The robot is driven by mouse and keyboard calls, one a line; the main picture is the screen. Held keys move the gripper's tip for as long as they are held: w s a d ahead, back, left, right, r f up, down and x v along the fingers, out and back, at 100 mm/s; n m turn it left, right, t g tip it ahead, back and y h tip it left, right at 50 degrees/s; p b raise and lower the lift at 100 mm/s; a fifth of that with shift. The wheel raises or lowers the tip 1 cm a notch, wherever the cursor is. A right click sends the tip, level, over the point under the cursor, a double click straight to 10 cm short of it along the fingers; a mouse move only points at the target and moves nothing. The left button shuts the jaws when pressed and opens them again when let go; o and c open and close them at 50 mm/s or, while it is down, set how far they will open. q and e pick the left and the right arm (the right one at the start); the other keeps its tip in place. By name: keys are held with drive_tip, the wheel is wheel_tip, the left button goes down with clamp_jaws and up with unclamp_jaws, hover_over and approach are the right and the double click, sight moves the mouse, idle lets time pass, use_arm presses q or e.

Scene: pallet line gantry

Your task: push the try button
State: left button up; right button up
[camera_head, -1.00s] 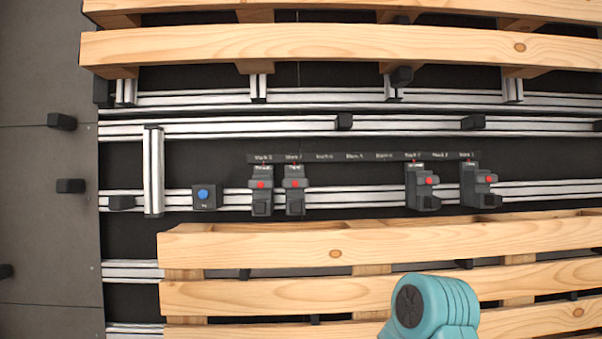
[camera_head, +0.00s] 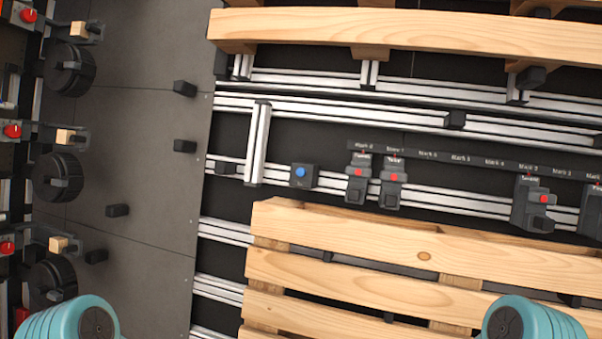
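The try button is a blue round button (camera_head: 301,172) on a small dark box (camera_head: 303,182) with a tiny label too small to read. The box sits on an aluminium rail left of the middle of the head view. Only teal rounded parts of my two arms show, at the bottom left and bottom right edges. Both are well below the button and apart from it. Neither gripper is in view.
Dark stop blocks with red knobs (camera_head: 358,172) stand on the rail right of the button, under a strip of mark labels (camera_head: 462,158). Wooden pallets lie above (camera_head: 440,30) and below (camera_head: 345,232). An upright aluminium bar (camera_head: 259,143) stands left of the button. Black handwheels (camera_head: 70,70) line the far left.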

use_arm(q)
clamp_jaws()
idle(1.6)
